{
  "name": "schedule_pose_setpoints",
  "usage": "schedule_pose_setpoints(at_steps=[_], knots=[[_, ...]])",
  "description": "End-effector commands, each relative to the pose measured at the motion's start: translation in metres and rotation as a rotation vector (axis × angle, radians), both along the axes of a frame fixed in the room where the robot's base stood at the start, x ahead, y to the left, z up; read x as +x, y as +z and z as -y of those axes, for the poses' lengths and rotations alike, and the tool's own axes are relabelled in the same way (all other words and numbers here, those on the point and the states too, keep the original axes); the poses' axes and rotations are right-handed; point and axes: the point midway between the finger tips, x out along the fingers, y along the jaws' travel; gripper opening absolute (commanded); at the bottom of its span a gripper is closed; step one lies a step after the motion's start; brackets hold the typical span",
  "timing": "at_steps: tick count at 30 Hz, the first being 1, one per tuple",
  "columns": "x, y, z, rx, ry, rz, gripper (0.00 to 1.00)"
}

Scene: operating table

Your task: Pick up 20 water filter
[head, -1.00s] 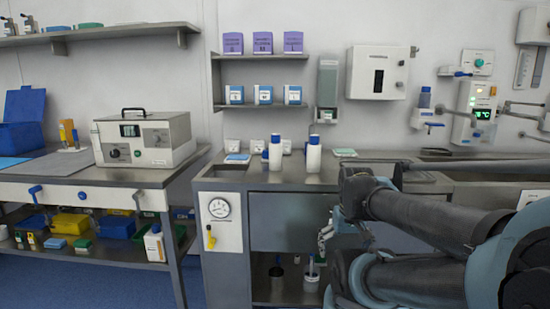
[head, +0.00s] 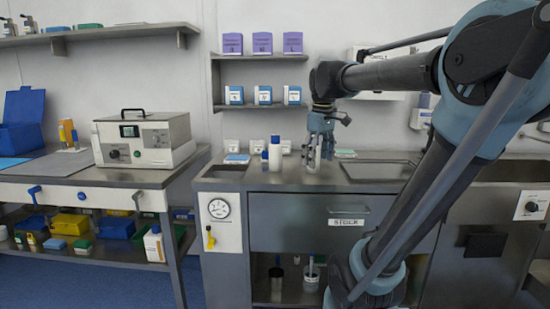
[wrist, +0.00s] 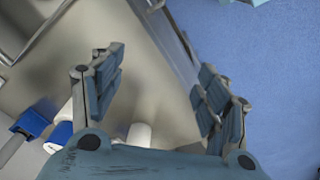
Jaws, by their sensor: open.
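I cannot tell which thing is the 20 water filter; no readable label names it. White bottles with blue caps stand on the steel counter (head: 330,180); one bottle (head: 275,157) shows clearly in the head view. A second bottle's place is behind my gripper. My gripper (head: 315,158) points down over the counter, right of the visible bottle, fingers apart and empty. In the wrist view, my open fingers (wrist: 158,72) span the counter's front edge.
Purple boxes (head: 262,43) and blue-white boxes (head: 263,95) stand on wall shelves. A drawer marked STOCK (head: 345,221) is under the counter. A sink (head: 378,170) is at right. A grey device (head: 145,140) stands on the left bench. Blue floor is open in front.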

Motion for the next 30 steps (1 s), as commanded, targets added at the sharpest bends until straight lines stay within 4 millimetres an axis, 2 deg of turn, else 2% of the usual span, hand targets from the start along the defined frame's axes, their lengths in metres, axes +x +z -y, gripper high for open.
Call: schedule_pose_setpoints(at_steps=[1,3,9,18,25,30], knots=[[0.014,0.016,-0.009,-0.004,0.05,-0.005,0.68],[0.031,0.034,-0.02,-0.011,0.121,-0.013,0.68],[0.078,0.084,-0.056,-0.028,0.328,-0.036,0.68],[0.138,0.141,-0.116,-0.047,0.624,-0.07,0.68],[0.16,0.159,-0.143,-0.054,0.75,-0.085,0.68],[0.163,0.154,-0.147,-0.055,0.77,-0.087,0.68]])
